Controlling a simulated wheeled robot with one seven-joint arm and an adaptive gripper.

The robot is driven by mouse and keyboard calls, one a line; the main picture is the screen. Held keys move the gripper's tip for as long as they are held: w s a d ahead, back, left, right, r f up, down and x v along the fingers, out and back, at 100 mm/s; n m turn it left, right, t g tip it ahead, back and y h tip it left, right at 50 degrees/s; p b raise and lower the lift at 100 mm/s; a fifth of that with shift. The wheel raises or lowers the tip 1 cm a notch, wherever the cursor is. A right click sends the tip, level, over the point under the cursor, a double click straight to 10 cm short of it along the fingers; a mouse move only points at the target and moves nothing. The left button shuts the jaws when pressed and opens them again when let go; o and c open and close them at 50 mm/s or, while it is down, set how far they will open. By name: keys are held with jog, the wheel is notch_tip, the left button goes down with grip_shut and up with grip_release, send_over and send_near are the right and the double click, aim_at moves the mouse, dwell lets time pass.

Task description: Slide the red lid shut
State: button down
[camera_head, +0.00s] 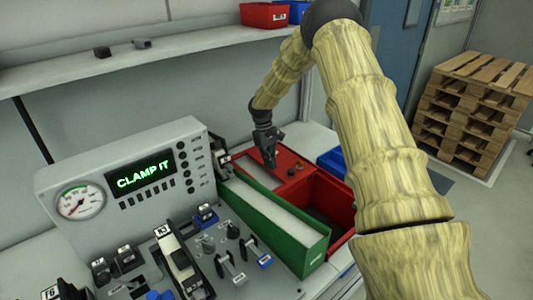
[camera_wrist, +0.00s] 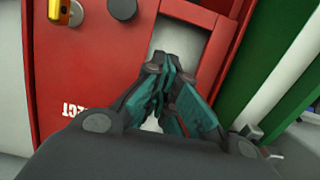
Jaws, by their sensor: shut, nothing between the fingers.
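The red lid (camera_head: 292,161) covers the far part of a red bin (camera_head: 338,199), whose near part is open and dark inside. In the wrist view, a flat red panel (camera_wrist: 100,75), which looks like the lid, bears partly hidden white lettering ending in "ECT". My gripper (camera_head: 271,163) points down at the lid's left side. In the wrist view its teal fingers (camera_wrist: 172,95) are together and empty, over a pale gap in the red surface. The fingers hide part of this area, so I cannot tell whether they touch the lid.
A green bin (camera_head: 285,238) with a pale inside stands left of the red bin. A grey console (camera_head: 130,172) reading "CLAMP IT" and several toggle clamps (camera_head: 228,245) are farther left. A blue bin (camera_head: 333,160) is behind right. A shelf (camera_head: 150,60) runs above; pallets (camera_head: 470,105) stand right.

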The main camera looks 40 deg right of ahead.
jog(key=f, duration=0.1)
jog(key=f+p, duration=0.1)
jog(key=f, duration=0.3)
jog(key=shift+w+a+f, duration=0.1)
jog(key=shift+w+f, duration=0.15)
jog(key=shift+w, duration=0.1)
jog(key=s, duration=0.1)
jog(key=s+p, duration=0.2)
jog(key=shift+s+d+r, duration=0.2)
jog(key=shift+s+r, duration=0.15)
jog(key=shift+s, duration=0.3)
jog(key=shift+s+f, duration=0.1)
jog(key=shift+f, duration=0.25)
jog(key=shift+s, duration=0.1)
jog(key=shift+r, duration=0.1)
